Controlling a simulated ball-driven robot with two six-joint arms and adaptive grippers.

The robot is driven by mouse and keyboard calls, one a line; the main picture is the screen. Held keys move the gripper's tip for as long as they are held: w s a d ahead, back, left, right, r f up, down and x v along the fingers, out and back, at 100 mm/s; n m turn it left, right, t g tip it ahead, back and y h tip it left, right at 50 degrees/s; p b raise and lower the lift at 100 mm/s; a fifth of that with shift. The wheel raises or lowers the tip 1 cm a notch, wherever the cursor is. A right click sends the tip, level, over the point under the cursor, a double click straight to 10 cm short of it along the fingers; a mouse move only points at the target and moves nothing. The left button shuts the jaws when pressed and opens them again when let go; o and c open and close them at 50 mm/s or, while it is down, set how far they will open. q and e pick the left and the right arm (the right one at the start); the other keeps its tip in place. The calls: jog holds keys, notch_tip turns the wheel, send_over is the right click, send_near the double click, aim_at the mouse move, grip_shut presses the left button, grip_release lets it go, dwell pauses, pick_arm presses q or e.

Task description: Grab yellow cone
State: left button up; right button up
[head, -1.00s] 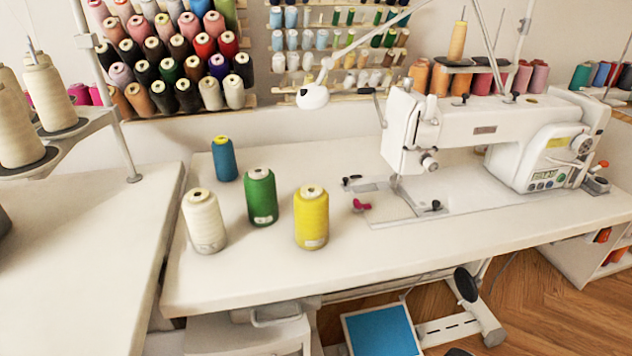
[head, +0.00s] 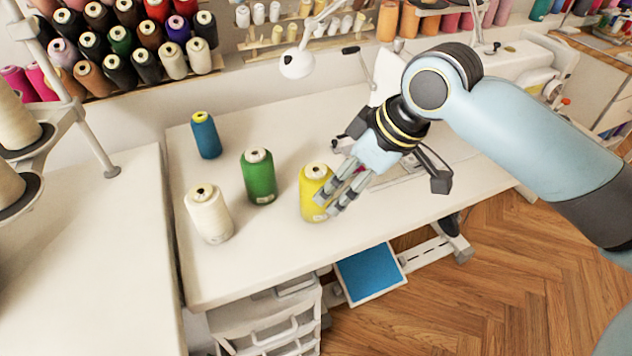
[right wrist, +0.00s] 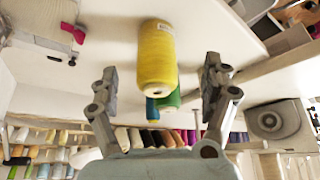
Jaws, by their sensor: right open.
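The yellow cone (head: 312,190) stands upright on the white sewing table, to the right of the green cone (head: 258,176). My right gripper (head: 332,204) comes in from the right and is at the yellow cone, its fingertips in front of part of the cone's right side in the head view. In the right wrist view the yellow cone (right wrist: 157,55) is between and beyond the spread fingers of the right gripper (right wrist: 162,80), with clear space on both sides. The right gripper is open and empty. My left gripper is not in view.
A cream cone (head: 208,213) and a blue cone (head: 206,135) stand on the table (head: 240,265) to the left of the yellow one. My right arm hides much of the sewing machine. A lamp head (head: 297,63) hangs behind.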

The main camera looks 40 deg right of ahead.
aim_at(311, 172)
jog(key=shift+n+y, duration=0.5)
jog(key=shift+n, duration=0.2)
jog(key=w+r, duration=0.3)
jog(key=shift+w+a+r, duration=0.1)
jog(key=shift+a+r, duration=0.2)
jog(key=shift+r, duration=0.1)
jog(key=x, duration=0.7)
jog(key=b+x, duration=0.1)
jog(key=x, duration=0.2)
jog(key=shift+d, duration=0.25)
jog(key=shift+c, duration=0.2)
jog(key=c, duration=1.4)
